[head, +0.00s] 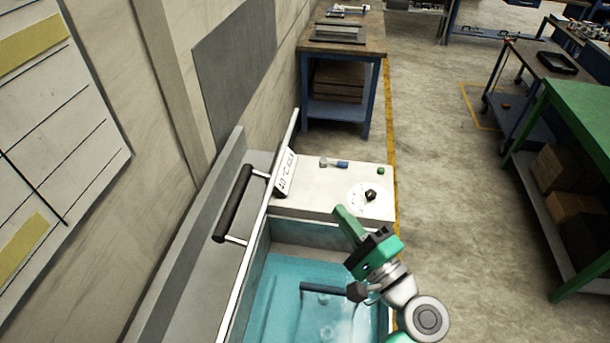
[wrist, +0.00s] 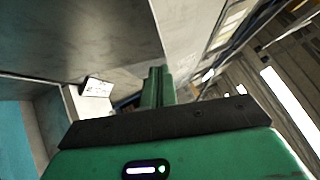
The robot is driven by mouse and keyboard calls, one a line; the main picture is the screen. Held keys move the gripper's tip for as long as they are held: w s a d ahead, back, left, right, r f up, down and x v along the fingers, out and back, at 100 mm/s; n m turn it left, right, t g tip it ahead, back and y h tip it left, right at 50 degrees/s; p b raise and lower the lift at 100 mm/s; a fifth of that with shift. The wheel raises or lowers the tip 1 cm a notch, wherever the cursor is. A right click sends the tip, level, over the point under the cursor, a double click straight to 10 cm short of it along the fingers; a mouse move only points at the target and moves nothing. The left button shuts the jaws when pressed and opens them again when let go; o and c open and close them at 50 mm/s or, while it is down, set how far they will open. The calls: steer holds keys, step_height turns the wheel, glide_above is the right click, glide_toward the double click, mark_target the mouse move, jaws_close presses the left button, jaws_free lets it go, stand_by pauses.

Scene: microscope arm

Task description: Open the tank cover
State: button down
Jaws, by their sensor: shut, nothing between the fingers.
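The tank (head: 310,236) stands below the wall, and clear blue water shows inside it. Its grey cover (head: 195,275) is raised along the tank's left side, near the wall, leaving the top uncovered. The cover's black bar handle (head: 233,203) is on two light brackets. My green gripper (head: 342,212) is over the tank's far right part, to the right of the handle and apart from it. Its fingers are shut together and empty; they also show in the wrist view (wrist: 157,86). Part of the water is hidden behind my arm in the head view.
Beyond the tank is a white control panel (head: 315,200) with a dial (head: 370,195), a green button (head: 381,171) and a temperature display (head: 286,172). A blue-framed bench (head: 342,85) stands farther back. A green-topped table (head: 580,120) is at right; open floor (head: 450,200) lies between.

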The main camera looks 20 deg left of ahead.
steer(key=s+a+p+x, duration=0.1)
steer(key=s+p+x, duration=0.1)
steer(key=x, duration=1.1)
steer(key=shift+s+a+r+p, duration=0.2)
steer(key=shift+a+r+p, duration=0.1)
steer(key=shift+p, duration=0.45)
